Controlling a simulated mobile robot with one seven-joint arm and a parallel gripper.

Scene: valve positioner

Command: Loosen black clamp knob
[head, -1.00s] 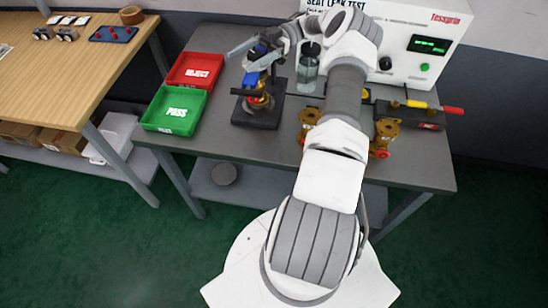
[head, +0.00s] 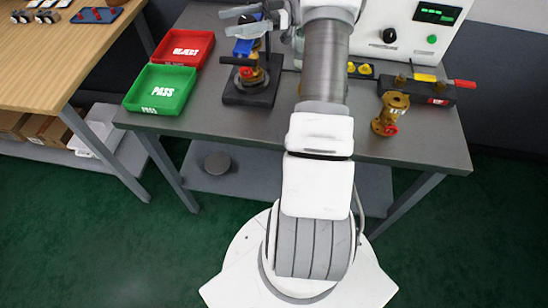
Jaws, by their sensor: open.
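The clamp fixture has a black base (head: 264,96) on the grey bench, left of my arm. A brass valve with a red part (head: 247,73) sits in it. A black bar-like clamp part (head: 236,61) crosses above the valve; I cannot make out the knob's exact shape. A blue part (head: 243,48) shows at the top of the fixture. My gripper (head: 241,20) is open near the top of the fixture, its fingers pointing left. In this view they overlap the fixture's upper end; I cannot tell whether they touch anything.
A red REJECT tray (head: 185,48) and a green PASS tray (head: 161,90) stand left of the fixture. A brass valve (head: 390,113) stands right of my arm. A black block with yellow and red handles (head: 437,89) and the white tester (head: 408,55) are behind it.

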